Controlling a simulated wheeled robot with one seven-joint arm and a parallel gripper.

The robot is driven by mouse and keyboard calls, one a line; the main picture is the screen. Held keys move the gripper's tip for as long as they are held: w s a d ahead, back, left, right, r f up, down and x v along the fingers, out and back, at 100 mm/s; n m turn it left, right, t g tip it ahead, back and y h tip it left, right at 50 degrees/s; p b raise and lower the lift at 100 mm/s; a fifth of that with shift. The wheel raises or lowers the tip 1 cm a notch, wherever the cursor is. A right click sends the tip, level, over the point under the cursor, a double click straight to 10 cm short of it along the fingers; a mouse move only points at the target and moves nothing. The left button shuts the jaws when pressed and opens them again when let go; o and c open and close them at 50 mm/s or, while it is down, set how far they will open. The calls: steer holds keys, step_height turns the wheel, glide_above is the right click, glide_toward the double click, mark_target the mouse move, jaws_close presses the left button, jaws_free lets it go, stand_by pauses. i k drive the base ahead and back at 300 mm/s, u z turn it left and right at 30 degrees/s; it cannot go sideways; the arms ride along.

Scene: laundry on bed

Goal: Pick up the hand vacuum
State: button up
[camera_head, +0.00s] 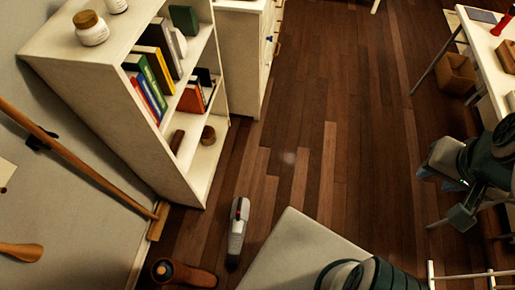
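The hand vacuum (238,228) appears as a slim white-and-grey thing with dark parts and a small red spot. It is on the dark wood floor, between the white bookshelf and a pale flat surface at the bottom. Whether it lies or stands is hard to tell. My gripper (440,178) is at the right, well apart from the vacuum and above the floor. Its two bluish fingertips look apart, with nothing seen between them.
The white bookshelf (110,95) stands at the left. The pale flat surface (300,252) lies close to the vacuum's right. A brown cylindrical thing (185,273) is at the lower left. A white desk (485,45) stands at the upper right. The middle floor (335,110) is clear.

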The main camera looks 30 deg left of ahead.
mark_target(237, 224)
steer(key=i, duration=1.85)
steer(key=u, duration=4.3)
steer(key=i, duration=0.5)
